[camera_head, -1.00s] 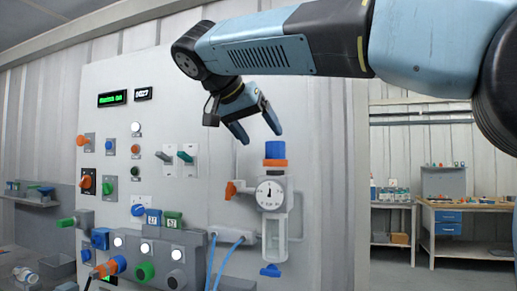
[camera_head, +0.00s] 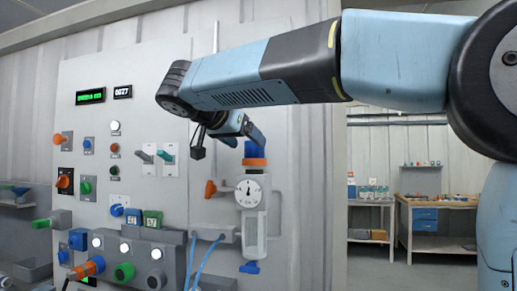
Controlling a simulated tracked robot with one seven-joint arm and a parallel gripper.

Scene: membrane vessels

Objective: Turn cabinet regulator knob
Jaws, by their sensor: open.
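The cabinet regulator (camera_head: 250,192) is mounted on the grey panel, with a round white gauge, an orange collar (camera_head: 254,162) and a blue knob (camera_head: 251,150) on top. My gripper (camera_head: 246,141) is at the top of the knob, pointing down, with its blue fingers apart. One finger shows at the knob's upper right and the other at its left. The fingers partly cover the knob, and I cannot tell whether they touch it. My dark wrist and a small black part hang just left of the gripper.
An orange valve handle (camera_head: 211,188) sticks out left of the gauge. Two lever switches (camera_head: 157,155), several buttons and connectors fill the panel to the left. Blue hoses (camera_head: 200,262) hang below. A workbench (camera_head: 440,212) stands far behind on the right.

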